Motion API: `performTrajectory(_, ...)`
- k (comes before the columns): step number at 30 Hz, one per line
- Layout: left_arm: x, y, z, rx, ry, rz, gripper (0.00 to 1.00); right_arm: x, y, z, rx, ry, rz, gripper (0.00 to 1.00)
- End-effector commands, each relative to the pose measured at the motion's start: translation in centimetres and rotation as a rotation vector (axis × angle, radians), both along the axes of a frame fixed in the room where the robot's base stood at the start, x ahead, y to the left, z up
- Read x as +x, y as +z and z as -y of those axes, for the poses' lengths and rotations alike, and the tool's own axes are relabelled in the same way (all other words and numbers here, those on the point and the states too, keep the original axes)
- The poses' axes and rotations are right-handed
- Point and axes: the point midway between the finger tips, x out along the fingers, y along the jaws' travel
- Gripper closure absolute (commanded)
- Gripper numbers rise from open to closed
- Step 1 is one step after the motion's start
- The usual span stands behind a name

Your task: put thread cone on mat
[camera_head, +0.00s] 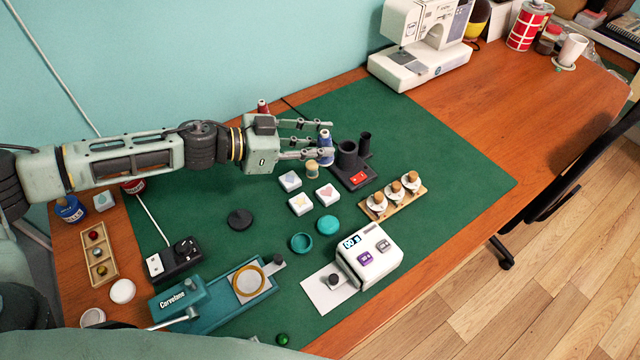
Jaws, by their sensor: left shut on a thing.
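A blue thread cone (325,143) with a pale top stands upright between the fingers of my left gripper (329,139). The gripper reaches in from the left and is shut on the cone. I cannot tell whether the cone's base touches the surface below, as a finger hides part of it. The large green mat (440,160) covers the middle of the table and lies beneath the gripper. A red thread spool (263,107) stands behind my left gripper, partly hidden by it. My right gripper is not in view.
A black holder with two cups (347,155) stands just right of the cone. White tiles (301,204), a wooden rack (394,200), a digital device (369,256) and a teal press (215,297) are nearer. A sewing machine (425,45) stands behind. The mat's right side is clear.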

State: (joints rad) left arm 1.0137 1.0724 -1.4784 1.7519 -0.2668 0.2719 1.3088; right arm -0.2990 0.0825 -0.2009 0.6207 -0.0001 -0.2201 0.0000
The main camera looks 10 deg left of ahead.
Motion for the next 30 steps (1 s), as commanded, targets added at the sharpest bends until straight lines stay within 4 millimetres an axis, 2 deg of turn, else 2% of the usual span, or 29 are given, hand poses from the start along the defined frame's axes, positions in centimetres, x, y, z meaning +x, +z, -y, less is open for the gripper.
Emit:
performTrajectory(1, -0.3, -0.7, -0.3, 0.000, -0.014, -0.002, 1.00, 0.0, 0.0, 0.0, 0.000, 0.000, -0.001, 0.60)
performTrajectory(8, -1.1, -2.4, -1.8, 0.002, -0.048, 0.003, 1.00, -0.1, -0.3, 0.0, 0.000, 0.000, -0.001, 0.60)
performTrajectory(18, -3.6, -6.8, -8.7, 0.004, -0.045, 0.003, 1.00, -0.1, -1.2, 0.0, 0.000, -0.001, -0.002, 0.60)
performTrajectory(22, -4.3, -8.0, -10.7, 0.002, -0.047, 0.006, 1.00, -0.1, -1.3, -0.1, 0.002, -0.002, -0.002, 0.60)
performTrajectory(28, -4.8, -9.0, -11.9, 0.001, -0.049, 0.007, 1.00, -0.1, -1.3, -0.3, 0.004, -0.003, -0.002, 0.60)
performTrajectory(30, -4.7, -9.9, -11.8, -0.001, -0.049, 0.005, 1.00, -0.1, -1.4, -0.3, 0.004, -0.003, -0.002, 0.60)
